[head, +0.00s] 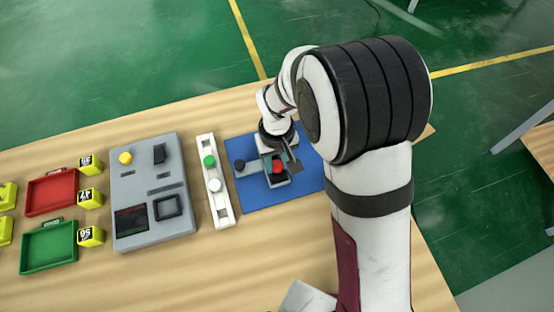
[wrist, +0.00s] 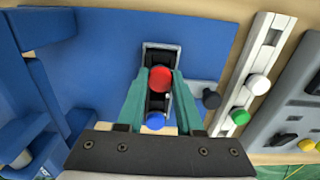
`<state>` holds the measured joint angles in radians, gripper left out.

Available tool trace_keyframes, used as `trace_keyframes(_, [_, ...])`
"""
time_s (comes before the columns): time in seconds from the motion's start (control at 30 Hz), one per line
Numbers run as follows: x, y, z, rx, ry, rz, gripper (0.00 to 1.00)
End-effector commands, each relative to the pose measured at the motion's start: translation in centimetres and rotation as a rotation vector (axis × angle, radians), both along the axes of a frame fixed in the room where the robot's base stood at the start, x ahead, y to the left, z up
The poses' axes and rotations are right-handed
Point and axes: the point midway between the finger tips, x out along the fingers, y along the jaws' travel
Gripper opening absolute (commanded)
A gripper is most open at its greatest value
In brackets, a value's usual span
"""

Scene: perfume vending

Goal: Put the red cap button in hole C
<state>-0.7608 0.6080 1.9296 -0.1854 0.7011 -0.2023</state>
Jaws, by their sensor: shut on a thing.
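The red cap button (head: 278,167) is between the fingertips of my gripper (head: 279,170), over a small dark-bottomed holder on the blue mat. In the wrist view, the teal fingers of my gripper (wrist: 160,83) are shut on the red cap button (wrist: 160,78). A blue button (wrist: 155,121) shows behind it, between the fingers. I cannot tell whether the red one still touches the holder (wrist: 149,47). A white strip (head: 206,145) to the left carries a green button (head: 210,161) and a white button (head: 215,185). No letter marking hole C is readable.
A dark button (head: 239,165) stands on the blue mat (head: 250,195) between my gripper and the strip. A grey panel (head: 128,184) with a yellow button (head: 125,157), a red tray (head: 52,192), a green tray (head: 48,247) and yellow boxes stand farther left.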

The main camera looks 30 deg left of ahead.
Motion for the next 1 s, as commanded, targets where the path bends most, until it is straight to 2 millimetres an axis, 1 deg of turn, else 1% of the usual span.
trace_keyframes(0.33, [-0.01,-0.01,-0.55,0.0,0.0,0.0,0.0])
trace_keyframes(0.6, [-0.01,-0.01,-0.6,0.0,0.0,0.0,0.0])
trace_keyframes(0.63, [-0.01,-0.01,-0.59,0.0,0.0,0.0,0.41])
trace_keyframes(0.7, [-0.01,-0.01,-0.59,0.0,0.0,0.0,0.53])
trace_keyframes(0.8, [0.0,0.0,-0.59,0.0,0.0,0.0,0.7])
trace_keyframes(1.0, [0.0,0.0,-0.58,0.0,0.0,0.0,0.7])
